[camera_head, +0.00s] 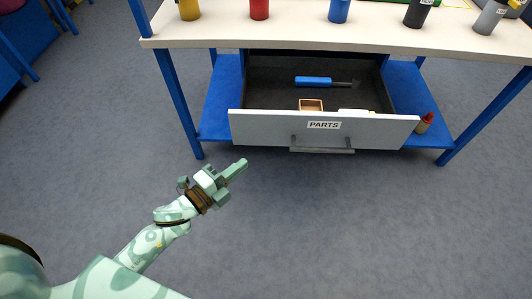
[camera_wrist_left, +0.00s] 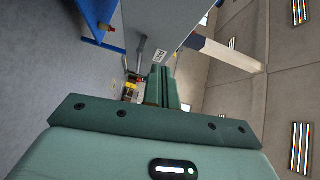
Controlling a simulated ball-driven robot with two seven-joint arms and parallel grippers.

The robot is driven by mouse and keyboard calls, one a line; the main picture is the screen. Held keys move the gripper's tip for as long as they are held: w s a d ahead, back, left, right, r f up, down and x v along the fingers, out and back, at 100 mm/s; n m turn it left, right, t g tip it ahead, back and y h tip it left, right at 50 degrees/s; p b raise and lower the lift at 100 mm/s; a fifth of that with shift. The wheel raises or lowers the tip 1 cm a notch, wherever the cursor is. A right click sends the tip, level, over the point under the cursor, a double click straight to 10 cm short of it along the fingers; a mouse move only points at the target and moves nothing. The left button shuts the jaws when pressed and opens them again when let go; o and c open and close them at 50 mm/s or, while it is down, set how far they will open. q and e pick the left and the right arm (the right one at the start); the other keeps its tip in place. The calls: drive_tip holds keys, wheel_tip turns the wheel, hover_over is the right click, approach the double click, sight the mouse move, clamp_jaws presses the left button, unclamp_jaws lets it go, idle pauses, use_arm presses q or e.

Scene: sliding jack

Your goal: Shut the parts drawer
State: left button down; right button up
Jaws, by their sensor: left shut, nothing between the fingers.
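The parts drawer (camera_head: 270,128) hangs under the workbench and is pulled out, its inside showing from above. Its pale front carries a PARTS label and a grey bar handle (camera_head: 322,149). A blue-handled tool (camera_head: 314,81), a small wooden box (camera_head: 311,105) and a white item lie inside. My left gripper (camera_head: 238,168) is shut and empty, in front of and below the left end of the drawer front, apart from it in the head view. In the left wrist view the shut fingers (camera_wrist_left: 161,88) point toward the drawer front (camera_wrist_left: 165,25). My right gripper is not in view.
The white workbench top (camera_head: 300,35) holds several coloured bottles along its edge. Blue legs (camera_head: 178,100) stand at both sides. A red-capped bottle (camera_head: 425,122) stands on the blue lower shelf, right of the drawer. The grey floor in front is clear.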

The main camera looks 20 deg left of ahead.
use_arm(q)
drive_tip(key=r+m, duration=0.1)
drive_tip(key=b, duration=0.2)
approach(281, 125)
drive_tip(key=w+d, duration=0.1)
drive_tip(key=d, duration=0.2)
drive_tip(key=w, duration=0.2)
drive_tip(key=w+b, duration=0.1)
drive_tip(key=shift+w+a+f+m+h, duration=0.15)
drive_tip(key=shift+w+f+m+h, duration=0.15)
drive_tip(key=shift+h, duration=0.1)
drive_tip(key=shift+w+a, duration=0.1)
drive_tip(key=shift+w, duration=0.25)
drive_tip(key=shift+r, duration=0.1)
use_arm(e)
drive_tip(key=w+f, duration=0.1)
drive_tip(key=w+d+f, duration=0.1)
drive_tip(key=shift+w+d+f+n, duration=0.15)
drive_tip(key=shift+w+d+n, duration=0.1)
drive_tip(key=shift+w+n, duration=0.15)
use_arm(q)
drive_tip(key=shift+w, duration=0.1)
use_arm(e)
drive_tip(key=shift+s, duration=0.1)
